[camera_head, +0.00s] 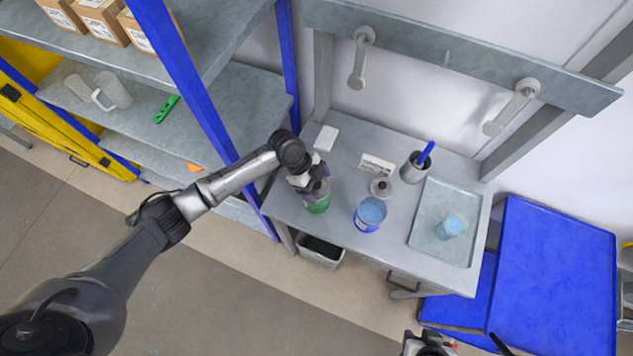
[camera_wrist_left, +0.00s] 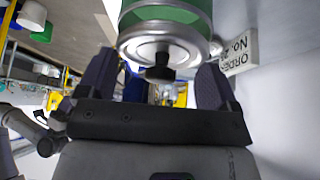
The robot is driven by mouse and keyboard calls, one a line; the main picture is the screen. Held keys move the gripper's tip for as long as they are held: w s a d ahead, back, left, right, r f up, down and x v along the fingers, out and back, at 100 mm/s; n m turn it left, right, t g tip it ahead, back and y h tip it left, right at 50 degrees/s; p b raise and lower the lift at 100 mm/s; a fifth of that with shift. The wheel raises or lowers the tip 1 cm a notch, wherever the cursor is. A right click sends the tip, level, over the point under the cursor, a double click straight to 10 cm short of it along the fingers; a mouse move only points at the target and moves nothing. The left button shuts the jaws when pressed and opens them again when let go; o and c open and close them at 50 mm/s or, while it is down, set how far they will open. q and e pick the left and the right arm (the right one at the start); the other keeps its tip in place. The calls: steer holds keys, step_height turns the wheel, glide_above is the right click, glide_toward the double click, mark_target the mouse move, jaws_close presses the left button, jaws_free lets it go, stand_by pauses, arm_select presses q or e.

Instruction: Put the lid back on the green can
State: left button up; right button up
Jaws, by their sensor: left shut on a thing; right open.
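The green can (camera_head: 318,207) stands at the left front part of the grey table, partly hidden under my left gripper (camera_head: 314,186). In the left wrist view, the silver lid (camera_wrist_left: 137,47) with its dark knob lies against the rim of the green can (camera_wrist_left: 160,14). I cannot tell whether the lid is fully seated. My right gripper (camera_head: 428,345) is open at the bottom edge of the head view, away from the table, and mostly cut off.

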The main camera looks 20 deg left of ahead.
stand_by(0.9)
arm_select(q)
steer(key=o, duration=0.7)
steer(key=shift+r+p, duration=0.45)
steer(key=shift+p, duration=0.05)
steer(key=shift+r+p, duration=1.8)
steer(key=shift+r, duration=0.35)
steer(key=shift+r+p, duration=0.75)
steer(key=shift+r, duration=0.15)
steer(key=shift+c, duration=0.4)
